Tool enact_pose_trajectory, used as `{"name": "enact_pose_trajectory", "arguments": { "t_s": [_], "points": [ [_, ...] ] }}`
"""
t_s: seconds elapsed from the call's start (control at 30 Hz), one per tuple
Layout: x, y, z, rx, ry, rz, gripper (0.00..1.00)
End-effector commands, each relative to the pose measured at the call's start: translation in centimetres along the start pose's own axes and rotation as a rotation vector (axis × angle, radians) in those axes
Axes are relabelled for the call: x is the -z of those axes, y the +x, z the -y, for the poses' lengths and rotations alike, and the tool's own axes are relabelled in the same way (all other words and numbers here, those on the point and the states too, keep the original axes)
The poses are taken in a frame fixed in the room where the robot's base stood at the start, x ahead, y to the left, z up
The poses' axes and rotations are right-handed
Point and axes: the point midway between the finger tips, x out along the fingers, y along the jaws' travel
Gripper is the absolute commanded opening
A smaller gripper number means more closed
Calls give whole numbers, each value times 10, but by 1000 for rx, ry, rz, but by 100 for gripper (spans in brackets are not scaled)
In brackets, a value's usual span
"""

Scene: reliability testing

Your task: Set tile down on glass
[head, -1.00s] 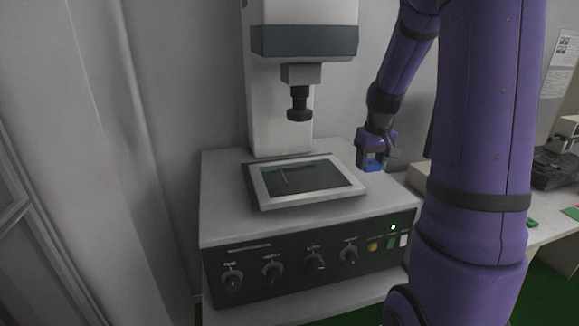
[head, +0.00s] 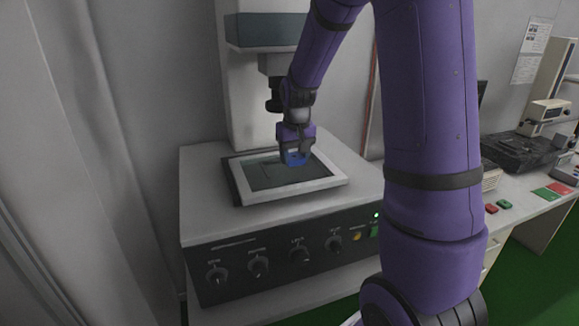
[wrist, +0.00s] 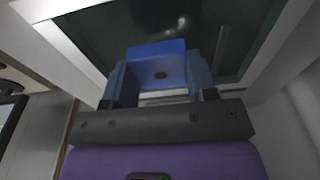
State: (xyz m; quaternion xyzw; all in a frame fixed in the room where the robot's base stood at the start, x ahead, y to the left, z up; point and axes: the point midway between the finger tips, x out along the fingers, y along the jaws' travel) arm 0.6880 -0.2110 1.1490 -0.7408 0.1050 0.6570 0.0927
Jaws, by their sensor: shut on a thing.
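My gripper (head: 295,158) is shut on a blue tile (head: 296,156), over the right part of the dark glass (head: 262,174) in its white frame on the machine's top. In the wrist view the blue tile (wrist: 158,62) sits between the two fingers, with the dark glass (wrist: 100,35) beyond it. I cannot tell whether the tile touches the glass. The near edge of the tile shows; its far side is hidden by the fingers.
The machine's head and lens (head: 274,98) stand above the glass, just left of and behind my arm. Knobs (head: 300,255) line the front panel. Red and green tiles (head: 552,192) lie on the side bench at right.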

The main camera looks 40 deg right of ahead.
Motion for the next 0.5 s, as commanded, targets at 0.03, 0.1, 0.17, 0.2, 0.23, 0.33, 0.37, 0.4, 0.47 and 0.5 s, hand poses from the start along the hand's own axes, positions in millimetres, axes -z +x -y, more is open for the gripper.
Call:
{"name": "enact_pose_trajectory", "arguments": {
  "t_s": [0.03, 0.1, 0.17, 0.2, 0.23, 0.33, 0.37, 0.4, 0.47, 0.5],
  "points": [
    [1, 0, 3, 0, -2, 0, 25],
    [2, 1, 8, 0, -4, 0, 25],
    [4, 2, 16, 1, -4, 0, 25],
    [2, 10, 14, 0, -1, 2, 25],
    [1, 15, 13, 0, 0, 3, 25],
    [0, 29, 13, 0, -1, 2, 25],
    [-1, 33, 13, 0, -1, 2, 25],
    [-1, 36, 13, 0, -1, 1, 25],
    [-1, 37, 13, 1, -1, 0, 25],
    [-1, 37, 13, 1, -1, -1, 25]
  ]
}}
